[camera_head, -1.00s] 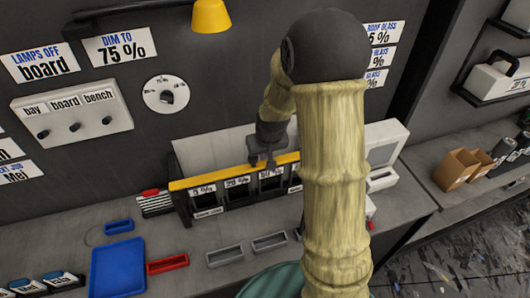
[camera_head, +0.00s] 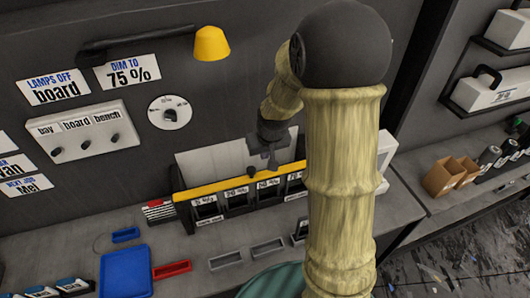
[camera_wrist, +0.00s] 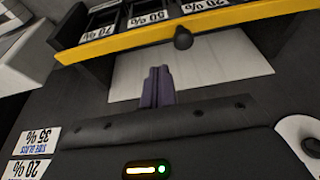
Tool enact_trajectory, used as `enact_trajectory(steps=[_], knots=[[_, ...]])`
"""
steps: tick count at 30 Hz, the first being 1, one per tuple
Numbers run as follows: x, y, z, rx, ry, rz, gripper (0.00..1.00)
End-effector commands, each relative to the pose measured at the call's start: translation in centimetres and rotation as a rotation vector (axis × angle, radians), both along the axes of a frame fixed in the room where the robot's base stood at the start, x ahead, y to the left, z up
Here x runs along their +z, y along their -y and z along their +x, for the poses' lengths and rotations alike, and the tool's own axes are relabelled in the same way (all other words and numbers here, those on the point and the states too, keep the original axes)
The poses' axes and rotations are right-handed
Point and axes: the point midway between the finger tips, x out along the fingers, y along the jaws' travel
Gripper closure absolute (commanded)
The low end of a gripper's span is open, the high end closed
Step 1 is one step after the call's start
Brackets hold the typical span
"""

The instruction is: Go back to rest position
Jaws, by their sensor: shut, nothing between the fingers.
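My gripper (camera_head: 270,160) is shut and empty, in front of the wall and just above the yellow-edged rack (camera_head: 225,187) in the head view. In the wrist view its closed dark fingers (camera_wrist: 158,88) point toward a pale panel (camera_wrist: 205,62) behind the rack. The rack's yellow bar (camera_wrist: 165,32) crosses the top of that view, with labelled slots beyond it. My arm stands large in the middle of the head view and hides part of the wall and bench to the right.
A three-knob switch panel (camera_head: 78,131) and a round dial (camera_head: 169,112) are on the wall, with a yellow lamp (camera_head: 211,44) above. The bench holds a blue tray (camera_head: 126,272), a red tray (camera_head: 172,269) and grey trays (camera_head: 226,260). Brown boxes (camera_head: 440,178) stand on the right counter.

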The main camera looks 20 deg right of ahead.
Motion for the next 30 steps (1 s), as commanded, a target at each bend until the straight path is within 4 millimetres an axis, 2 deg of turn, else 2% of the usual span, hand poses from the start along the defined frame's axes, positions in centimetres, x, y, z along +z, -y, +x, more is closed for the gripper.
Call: enact_trajectory(steps=[10,14,17,24,27,30], knots=[[0.0,0.0,-0.1,0.0,0.0,0.0,1.0],[0.0,-0.5,-1.4,0.002,-0.009,-0.002,1.0],[-0.1,-1.1,-4.1,0.002,-0.028,-0.003,1.0],[-0.7,-2.6,-12.6,-0.003,-0.087,-0.003,1.0],[-0.9,-2.9,-14.6,-0.005,-0.103,-0.001,1.0],[-0.9,-3.0,-15.3,-0.008,-0.11,0.0,1.0]])
